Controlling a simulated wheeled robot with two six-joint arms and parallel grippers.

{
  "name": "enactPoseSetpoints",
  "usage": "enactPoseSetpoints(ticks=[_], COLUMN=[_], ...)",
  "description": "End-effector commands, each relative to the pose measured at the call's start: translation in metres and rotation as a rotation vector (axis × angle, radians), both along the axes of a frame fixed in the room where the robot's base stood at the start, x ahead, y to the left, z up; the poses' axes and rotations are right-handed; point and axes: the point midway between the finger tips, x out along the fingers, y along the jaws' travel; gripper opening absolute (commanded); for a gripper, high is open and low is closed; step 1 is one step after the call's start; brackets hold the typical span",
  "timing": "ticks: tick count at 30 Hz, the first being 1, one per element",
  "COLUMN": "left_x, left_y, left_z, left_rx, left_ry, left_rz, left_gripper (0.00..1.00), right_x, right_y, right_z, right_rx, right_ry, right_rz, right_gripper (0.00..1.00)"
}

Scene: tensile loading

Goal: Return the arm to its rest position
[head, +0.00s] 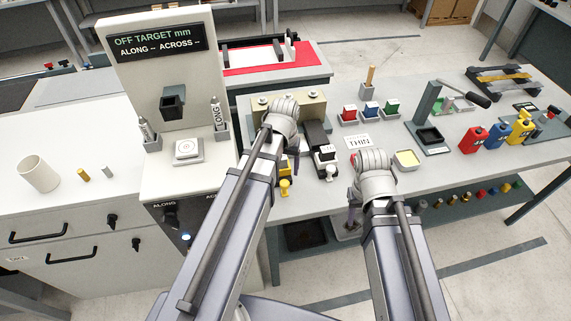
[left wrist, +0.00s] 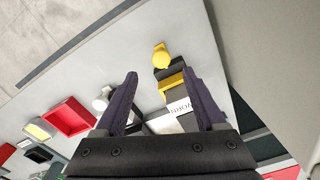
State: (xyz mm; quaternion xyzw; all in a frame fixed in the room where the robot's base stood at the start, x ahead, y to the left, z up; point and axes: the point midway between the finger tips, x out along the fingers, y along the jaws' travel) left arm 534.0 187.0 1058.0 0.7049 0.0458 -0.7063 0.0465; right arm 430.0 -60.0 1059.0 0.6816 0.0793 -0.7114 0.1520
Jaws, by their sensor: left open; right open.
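My right gripper (head: 372,165) is over the front of the bench, left of a pale yellow pad (head: 407,158). Its fingers are mostly hidden, and nothing held shows.
The panel (head: 153,43) reads OFF TARGET mm. Left of my arms are a white cup (head: 39,173) and a button box (head: 187,150). A black-and-white tool (head: 325,158) lies between the arms. Coloured bottles (head: 496,134) and a lever press (head: 430,108) stand right.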

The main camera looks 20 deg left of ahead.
Motion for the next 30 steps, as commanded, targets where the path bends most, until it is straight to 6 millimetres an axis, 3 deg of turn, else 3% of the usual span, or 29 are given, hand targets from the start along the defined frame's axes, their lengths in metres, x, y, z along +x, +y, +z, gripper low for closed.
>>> enactPoseSetpoints(ticks=[8,11,15,19,24,30], left_x=[-0.002,-0.017,-0.051,-0.080,-0.102,-0.105], left_y=[-0.004,-0.026,-0.071,-0.103,-0.124,-0.128], left_z=[-0.003,-0.014,-0.035,-0.049,-0.057,-0.057], left_rx=[0.002,0.013,0.045,0.074,0.098,0.103], left_ry=[0.001,0.008,0.025,0.037,0.046,0.047], left_rz=[-0.011,-0.074,-0.225,-0.351,-0.445,-0.465], left_gripper=[0.72,0.72,0.72,0.72,0.72,0.72], right_x=[0.000,0.000,0.000,0.000,0.000,0.000], right_y=[0.000,0.000,0.000,0.000,0.000,0.000], right_z=[-0.003,-0.014,-0.036,-0.050,-0.058,-0.058], right_rx=[0.000,0.000,0.000,-0.001,-0.001,-0.001], right_ry=[0.000,0.000,0.000,0.000,0.000,0.000], right_rz=[0.000,0.001,0.001,0.002,0.003,0.003], right_gripper=[0.50,0.50,0.50,0.50,0.50,0.50])
